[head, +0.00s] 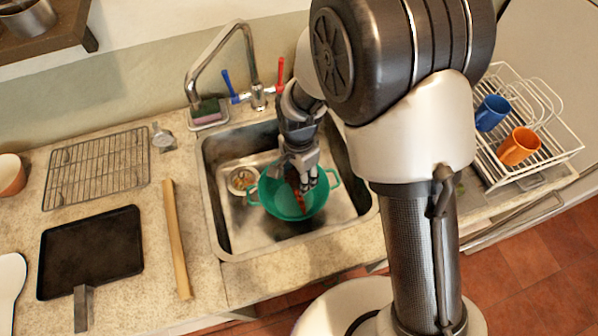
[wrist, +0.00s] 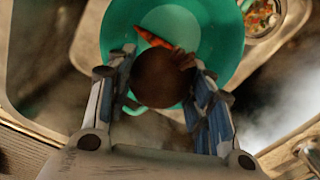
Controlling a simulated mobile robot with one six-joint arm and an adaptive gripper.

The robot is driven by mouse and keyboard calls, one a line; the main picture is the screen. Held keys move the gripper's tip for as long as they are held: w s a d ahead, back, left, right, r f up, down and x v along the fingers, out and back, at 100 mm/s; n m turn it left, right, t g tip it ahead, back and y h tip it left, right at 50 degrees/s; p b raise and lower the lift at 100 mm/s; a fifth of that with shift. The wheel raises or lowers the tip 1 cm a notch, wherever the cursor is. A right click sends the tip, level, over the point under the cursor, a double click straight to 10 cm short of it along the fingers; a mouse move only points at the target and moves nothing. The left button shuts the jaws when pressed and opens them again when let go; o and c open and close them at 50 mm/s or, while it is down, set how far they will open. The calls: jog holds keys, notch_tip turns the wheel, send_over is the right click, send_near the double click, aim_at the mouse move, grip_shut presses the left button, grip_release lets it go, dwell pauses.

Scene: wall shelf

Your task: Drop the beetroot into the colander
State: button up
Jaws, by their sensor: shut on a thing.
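The green colander (head: 318,199) sits in the sink, with a handle on each side. In the wrist view the colander (wrist: 226,30) lies beyond my fingers. My gripper (head: 305,178) points down over the colander and is shut on the beetroot (wrist: 160,80), a dark brown-red round thing between its two fingers. In the head view the fingers mostly hide the beetroot. A long orange-red thing (wrist: 152,38) shows just past the beetroot, against the colander; I cannot tell whether it lies inside. The exact height of the beetroot above the colander is unclear.
The sink (head: 232,225) has a drain with scraps (head: 241,181) left of the colander. The tap (head: 215,60) stands behind, with a sponge (head: 206,110) beside it.

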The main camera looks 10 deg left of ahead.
jog(key=shift+f, duration=0.35)
jog(key=o, duration=1.2)
jog(key=shift+r, duration=0.1)
notch_tip(320, 180, up, 12)
